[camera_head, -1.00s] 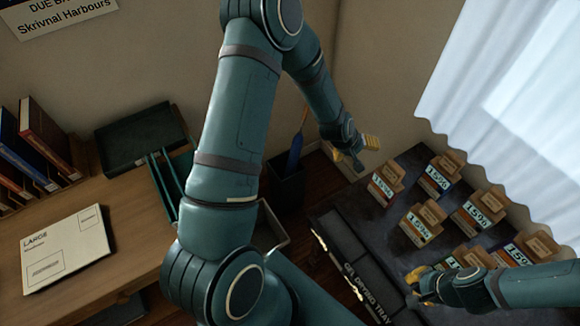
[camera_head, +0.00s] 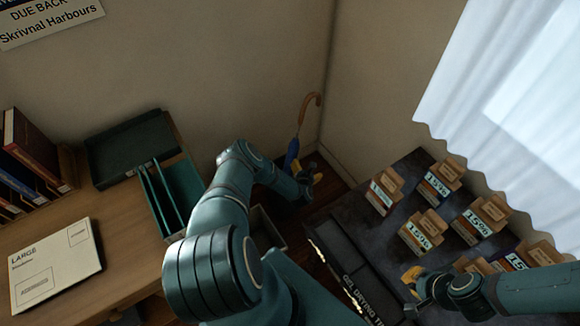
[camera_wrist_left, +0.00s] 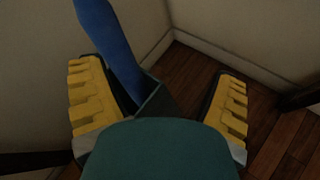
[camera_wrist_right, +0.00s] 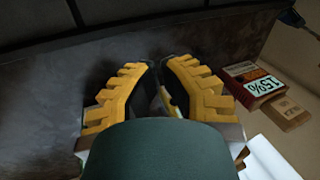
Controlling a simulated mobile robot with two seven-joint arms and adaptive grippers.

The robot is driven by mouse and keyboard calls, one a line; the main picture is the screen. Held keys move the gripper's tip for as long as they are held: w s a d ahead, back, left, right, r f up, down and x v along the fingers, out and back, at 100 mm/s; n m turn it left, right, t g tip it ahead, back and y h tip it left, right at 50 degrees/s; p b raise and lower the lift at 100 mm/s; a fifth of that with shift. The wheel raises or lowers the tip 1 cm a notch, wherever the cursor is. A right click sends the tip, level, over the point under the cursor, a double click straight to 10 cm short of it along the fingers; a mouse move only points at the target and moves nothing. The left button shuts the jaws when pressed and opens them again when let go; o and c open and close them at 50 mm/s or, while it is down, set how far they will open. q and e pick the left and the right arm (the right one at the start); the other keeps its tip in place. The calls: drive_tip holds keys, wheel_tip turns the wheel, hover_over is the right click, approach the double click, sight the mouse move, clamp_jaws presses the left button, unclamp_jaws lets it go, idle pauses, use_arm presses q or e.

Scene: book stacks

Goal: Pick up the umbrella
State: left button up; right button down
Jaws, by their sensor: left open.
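The umbrella has a blue folded canopy (camera_head: 292,153) and a curved orange-brown handle (camera_head: 311,108). It stands tilted in a dark bin in the wall corner. My left gripper (camera_head: 310,173) is open and low beside the umbrella, to its right in the head view. In the left wrist view, the blue canopy (camera_wrist_left: 112,45) runs down into the bin (camera_wrist_left: 150,105), close to the left finger. The handle is out of that view. My right gripper (camera_head: 412,283) is over the dark table; in the right wrist view its fingers (camera_wrist_right: 160,75) are nearly together and empty.
The dark table (camera_head: 350,215) at the right bears several small boxes with 15% labels (camera_head: 421,232). A wooden desk (camera_head: 125,250) at the left holds books, trays and an envelope (camera_head: 56,265). Walls meet close behind the umbrella.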

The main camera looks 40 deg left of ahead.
sight(291, 161)
use_arm(q)
drive_tip(key=s+a+f+n+g+y, duration=0.1)
drive_tip(key=s+a+f+n+y, duration=0.2)
drive_tip(key=s+f+n, duration=0.2)
use_arm(e)
drive_tip(key=f+b, duration=0.3)
drive_tip(key=shift+s+a+f+n+b, duration=0.3)
drive_tip(key=shift+s+b, duration=0.05)
drive_tip(key=shift+f, duration=0.15)
drive_tip(key=f+b, duration=0.3)
drive_tip(key=shift+w, duration=0.25)
use_arm(q)
drive_tip(key=b+x, duration=0.1)
drive_tip(key=x, duration=1.2)
drive_tip(key=shift+a, duration=0.25)
use_arm(e)
drive_tip(key=shift+w+f, duration=0.1)
drive_tip(key=shift+f, duration=0.2)
use_arm(q)
drive_tip(key=shift+n, duration=0.3)
drive_tip(key=shift+r, duration=0.1)
drive_tip(key=c, duration=1.4)
